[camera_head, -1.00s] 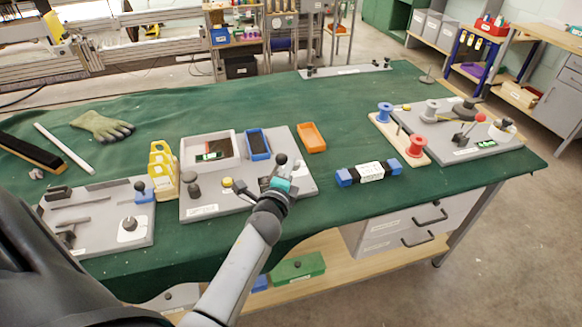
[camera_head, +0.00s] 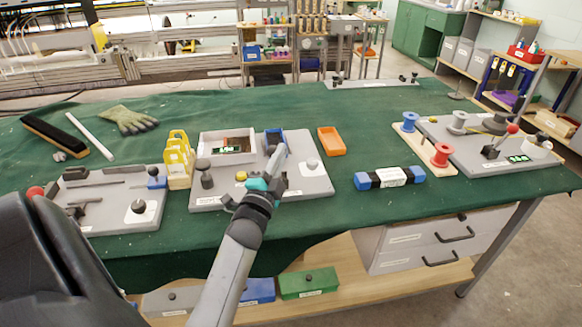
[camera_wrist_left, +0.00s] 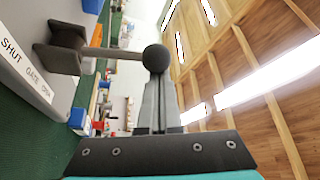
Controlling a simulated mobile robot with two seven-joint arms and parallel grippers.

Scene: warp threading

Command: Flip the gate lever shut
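The gate lever (camera_wrist_left: 156,58) shows in the left wrist view as a dark round knob on a rod. The rod runs left to a dark pivot block (camera_wrist_left: 68,48) beside a label reading SHUT, GATE, OPEN. My left gripper (camera_wrist_left: 159,82) has its fingers together, tips just below the knob in that view. I cannot tell whether they touch it. In the head view the left gripper (camera_head: 277,155) is over the middle grey board (camera_head: 318,184), and its arm hides most of the lever. My right gripper is not in view.
The middle board carries a white-rimmed tray (camera_head: 205,147), a blue tray and a yellow knob (camera_head: 241,176). A yellow rack (camera_head: 178,158) stands to its left. An orange tray (camera_head: 331,141) and a blue-ended block (camera_head: 390,177) lie right.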

